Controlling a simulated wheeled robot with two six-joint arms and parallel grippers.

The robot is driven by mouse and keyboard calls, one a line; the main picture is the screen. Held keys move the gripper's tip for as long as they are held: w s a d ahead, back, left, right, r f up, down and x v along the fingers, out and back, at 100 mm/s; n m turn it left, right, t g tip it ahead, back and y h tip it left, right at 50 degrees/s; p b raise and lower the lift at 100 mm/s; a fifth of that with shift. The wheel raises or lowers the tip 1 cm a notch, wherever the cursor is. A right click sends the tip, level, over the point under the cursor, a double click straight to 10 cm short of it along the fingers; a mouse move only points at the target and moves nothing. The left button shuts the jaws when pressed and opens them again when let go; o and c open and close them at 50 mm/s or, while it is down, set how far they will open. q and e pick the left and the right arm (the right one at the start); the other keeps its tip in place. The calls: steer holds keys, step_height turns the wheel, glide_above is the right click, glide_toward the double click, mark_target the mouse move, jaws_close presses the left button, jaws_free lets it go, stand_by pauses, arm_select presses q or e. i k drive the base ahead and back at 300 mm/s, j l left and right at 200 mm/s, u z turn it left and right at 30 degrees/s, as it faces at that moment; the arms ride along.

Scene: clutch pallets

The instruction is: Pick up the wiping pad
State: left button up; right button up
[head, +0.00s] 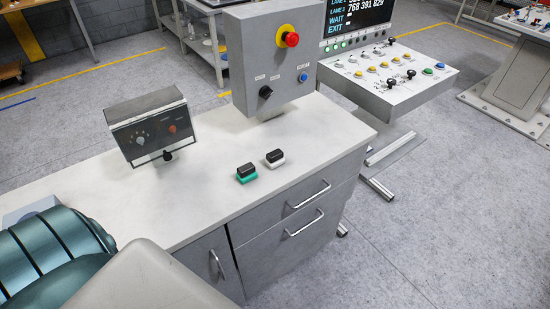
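Two small block-shaped pads with black grips lie side by side on the light worktop (210,190) in the head view, near its front edge. One pad has a green base (247,175). The other pad has a white base (276,161) and lies just to the right and slightly farther back. They look like wiping pads, but I cannot tell from the picture which one is meant. Both lie flat and apart from each other. Neither of my grippers shows in this view, and nothing is touching the pads.
A small grey control box (150,126) with knobs stands at the worktop's back left. A taller grey box (272,62) with a red emergency button stands behind the pads. A sloped button console (390,80) is at the right. The worktop around the pads is clear.

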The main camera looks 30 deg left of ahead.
mark_target(274, 159)
steer(key=z, duration=3.15)
steer(key=u, duration=4.1)
steer(key=i+l, duration=0.1)
steer(key=l, duration=0.45)
steer(key=l+u, duration=0.2)
steer(key=u, duration=0.2)
steer(key=l+u, duration=0.2)
steer(key=u, duration=0.2)
steer(key=l+u, duration=0.2)
steer(key=u, duration=0.2)
